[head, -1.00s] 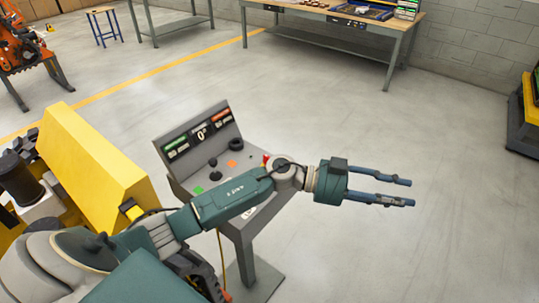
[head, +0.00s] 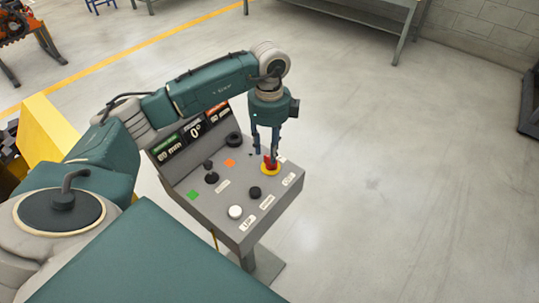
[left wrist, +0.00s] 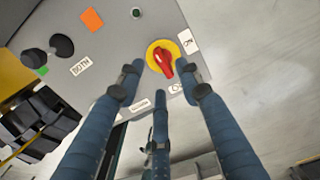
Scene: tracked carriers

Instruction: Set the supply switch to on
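The supply switch (head: 270,167) is a red handle on a yellow disc at the right rear of the grey sloped console (head: 222,190). In the left wrist view the red handle (left wrist: 164,62) is tilted, its lower end towards a partly hidden label starting with "O" (left wrist: 176,88). Another label, partly readable (left wrist: 187,42), is at the disc's upper right. My left gripper (head: 265,154) points down just above the switch, with its fingers apart and nothing between them. In the left wrist view the fingers lie around and below the disc; contact cannot be told. My right gripper is not in view.
The console also carries a white button (head: 235,212), a black knob (head: 254,192), a joystick (head: 211,177), and green (head: 193,195) and orange (head: 230,163) squares. A display panel stands at its back. Yellow machinery (head: 40,135) is at left.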

